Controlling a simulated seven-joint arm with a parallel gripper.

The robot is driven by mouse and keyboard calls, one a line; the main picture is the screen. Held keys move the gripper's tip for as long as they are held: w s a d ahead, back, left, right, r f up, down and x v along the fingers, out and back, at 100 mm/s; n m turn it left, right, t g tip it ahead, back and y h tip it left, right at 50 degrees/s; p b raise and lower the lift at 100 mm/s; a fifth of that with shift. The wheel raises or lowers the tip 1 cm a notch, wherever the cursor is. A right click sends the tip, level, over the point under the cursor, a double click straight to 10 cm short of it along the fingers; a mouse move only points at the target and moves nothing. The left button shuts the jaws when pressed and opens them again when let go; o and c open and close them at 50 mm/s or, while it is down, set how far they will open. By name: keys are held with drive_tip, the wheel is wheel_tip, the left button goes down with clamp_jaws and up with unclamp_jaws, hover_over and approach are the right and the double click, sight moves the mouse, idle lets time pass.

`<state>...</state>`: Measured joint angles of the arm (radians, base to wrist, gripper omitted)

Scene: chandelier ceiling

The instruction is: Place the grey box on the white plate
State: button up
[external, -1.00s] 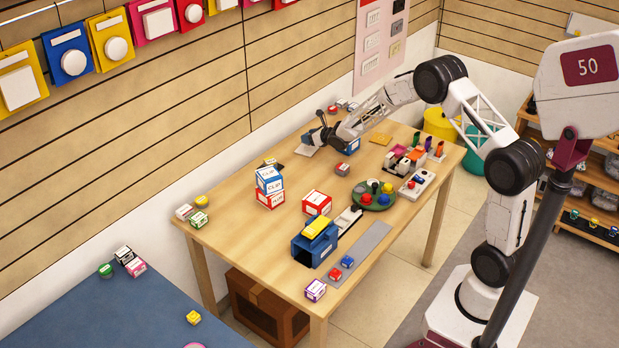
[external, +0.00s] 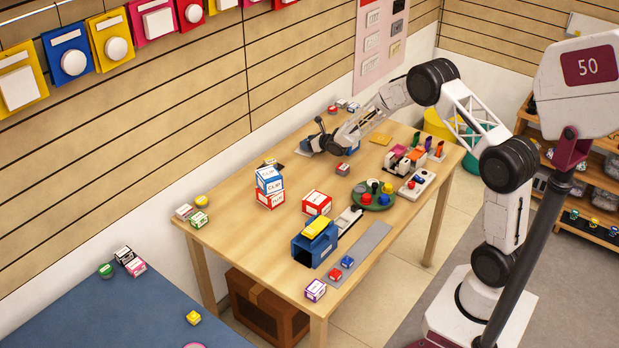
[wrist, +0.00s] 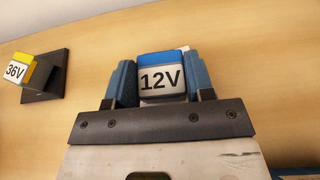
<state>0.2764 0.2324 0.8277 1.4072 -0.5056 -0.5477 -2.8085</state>
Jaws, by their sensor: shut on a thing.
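My gripper (external: 314,146) is low at the far side of the table. In the wrist view its two blue fingers (wrist: 160,84) are shut on a box (wrist: 162,80) with a pale grey-white face marked 12V and a blue top. This is the only greyish box I can make out at the gripper. A sliver of something white, possibly the plate, shows just behind the box's top. The gripper covers most of the place where the pale plate lay, and I cannot tell whether the box touches it.
A yellow-topped 36V box (wrist: 18,70) sits by a black plate (wrist: 48,78) to the left in the wrist view. A small red-topped box (external: 343,169) is near my gripper. A stack of boxes (external: 270,187) stands nearer the table's left side. Bare tabletop lies between them.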

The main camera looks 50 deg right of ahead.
drive_tip(key=shift+f, duration=0.1)
drive_tip(key=o, duration=0.9)
drive_tip(key=shift+o, duration=0.2)
drive_tip(key=shift+v, duration=6.05)
